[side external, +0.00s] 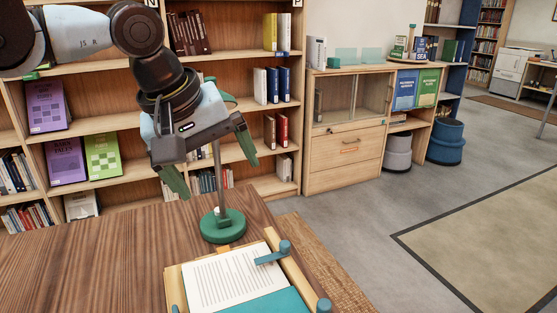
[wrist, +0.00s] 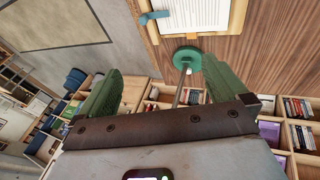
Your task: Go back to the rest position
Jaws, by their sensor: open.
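My gripper (side external: 214,172) is open and empty, with its two green fingers spread apart, above the wooden table at the left of the side external view. In the wrist view, the fingers of my gripper (wrist: 160,85) stand wide apart. A green round base with a thin upright pole (side external: 222,225) stands on the table just beyond and below my fingers. It also shows in the wrist view, where the green base (wrist: 186,58) and pole appear between the fingers. Whether the pole is nearer or farther than the fingertips is hard to tell.
A wooden book stand (side external: 174,290) holds an open page (side external: 235,277) with teal clips at the table's front. The wooden table (side external: 90,260) is clear on the left. A bookcase (side external: 120,205) with books stands behind, and a low cabinet (side external: 345,170) at centre. Open floor lies at right.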

